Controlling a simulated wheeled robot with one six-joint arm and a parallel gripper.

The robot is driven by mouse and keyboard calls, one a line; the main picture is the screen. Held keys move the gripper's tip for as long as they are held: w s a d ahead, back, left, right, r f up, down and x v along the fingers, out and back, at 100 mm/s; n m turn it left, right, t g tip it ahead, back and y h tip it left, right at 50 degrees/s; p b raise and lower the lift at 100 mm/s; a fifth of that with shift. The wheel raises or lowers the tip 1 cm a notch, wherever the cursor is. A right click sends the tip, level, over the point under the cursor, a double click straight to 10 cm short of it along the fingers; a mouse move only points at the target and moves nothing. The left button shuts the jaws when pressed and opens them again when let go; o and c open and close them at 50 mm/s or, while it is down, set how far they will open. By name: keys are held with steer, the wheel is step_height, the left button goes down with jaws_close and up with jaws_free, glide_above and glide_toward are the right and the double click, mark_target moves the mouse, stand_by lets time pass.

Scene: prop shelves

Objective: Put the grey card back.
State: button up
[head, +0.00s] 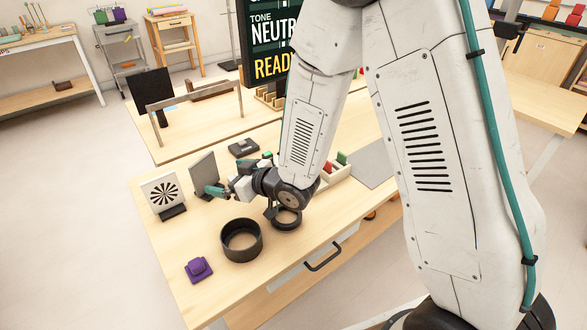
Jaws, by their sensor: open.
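A grey card (203,168), a flat dark-grey panel, stands upright on the wooden table, just behind my gripper. My gripper (213,190) has teal fingertips and reaches left, low over the table. Its fingertips overlap the card's lower part in this view. I cannot tell whether they touch it or whether the card lies between them. The gripper and wrist hide the card's lower right edge and base.
A white starburst chart (163,193) stands close left of the gripper. A black round bin (242,246), a dark ring (287,219) and a purple object (199,270) are in front. Behind are a dark box (243,148) and a sign (272,45).

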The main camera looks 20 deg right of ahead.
steer(key=s+d+r+m+g+h, duration=0.1)
steer(key=s+d+r+m+h, duration=0.1)
steer(key=d+r+h, duration=0.35)
steer(key=s+d+r+m+g+h, duration=0.1)
steer(key=s+d+r+m+h, duration=0.15)
steer(key=d+r, duration=0.6)
steer(key=s+d+r+m+g, duration=0.1)
steer(key=s+d+g, duration=0.1)
steer(key=s, duration=0.7)
steer(key=s+d+r+m+g+h, duration=0.1)
steer(key=s+d+r+g, duration=0.1)
steer(key=s, duration=0.7)
steer(key=s+d+r+m+g, duration=0.1)
steer(key=s+d+r+g, duration=0.1)
steer(key=s+d, duration=0.3)
steer(key=s+g, duration=0.1)
steer(key=s, duration=0.3)
steer(key=shift+s+d+r+m+g+h, duration=0.2)
steer(key=shift+s+m+g+h, duration=0.1)
steer(key=shift+s+m+g, duration=0.1)
